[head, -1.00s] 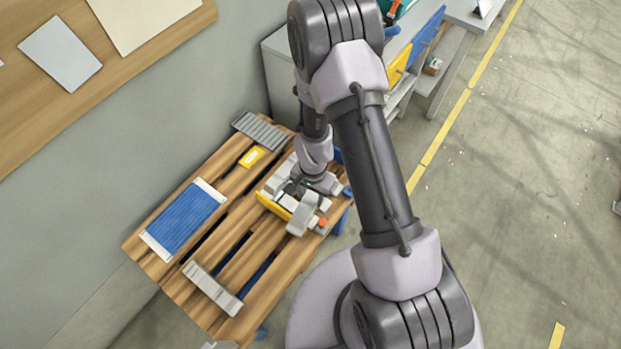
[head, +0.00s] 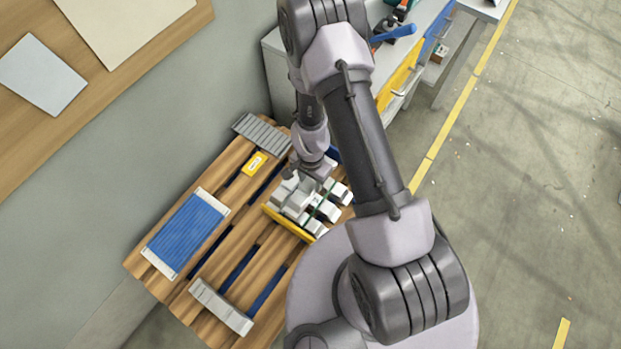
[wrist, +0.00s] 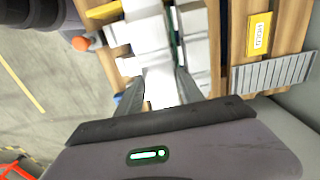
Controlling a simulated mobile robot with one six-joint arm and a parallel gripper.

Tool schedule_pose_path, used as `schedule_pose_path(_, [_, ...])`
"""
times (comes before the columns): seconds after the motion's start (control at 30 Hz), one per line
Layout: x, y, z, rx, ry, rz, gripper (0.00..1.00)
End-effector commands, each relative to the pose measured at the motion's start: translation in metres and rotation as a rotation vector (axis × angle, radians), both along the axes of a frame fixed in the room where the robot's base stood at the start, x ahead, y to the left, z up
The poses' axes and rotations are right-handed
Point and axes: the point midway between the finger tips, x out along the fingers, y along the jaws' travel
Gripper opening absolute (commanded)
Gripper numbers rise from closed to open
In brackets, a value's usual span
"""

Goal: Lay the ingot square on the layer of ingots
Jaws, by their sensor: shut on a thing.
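A layer of pale grey ingots (head: 326,210) lies on a wooden pallet, behind a yellow edge piece (head: 288,223). My gripper (head: 298,178) is low over the back left part of the layer. In the wrist view, my gripper (wrist: 158,86) is shut on a pale ingot (wrist: 159,92) between its two fingers. Other ingots (wrist: 148,35) show just beyond it, with dark green strips between some of them. My wrist hides part of the layer in the head view. I cannot tell whether the held ingot touches the layer.
On the pallet (head: 228,255) lie a blue ribbed panel (head: 187,232), a yellow HOLD card (head: 255,163), a grey ribbed plate (head: 262,133) and a grey bar (head: 221,306). A workbench (head: 425,40) stands behind my arm. Bare floor (head: 540,200) lies to the right.

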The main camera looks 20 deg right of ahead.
Motion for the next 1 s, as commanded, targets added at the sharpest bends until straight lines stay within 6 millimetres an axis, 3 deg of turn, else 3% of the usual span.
schedule_pose_path(0.23, [0.0,0.001,-0.001,0.002,-0.005,0.001,0.0])
schedule_pose_path(0.73, [0.0,0.001,-0.058,0.002,-0.004,0.001,0.0])
schedule_pose_path(1.0, [0.0,0.001,-0.068,0.002,-0.004,0.001,0.0])
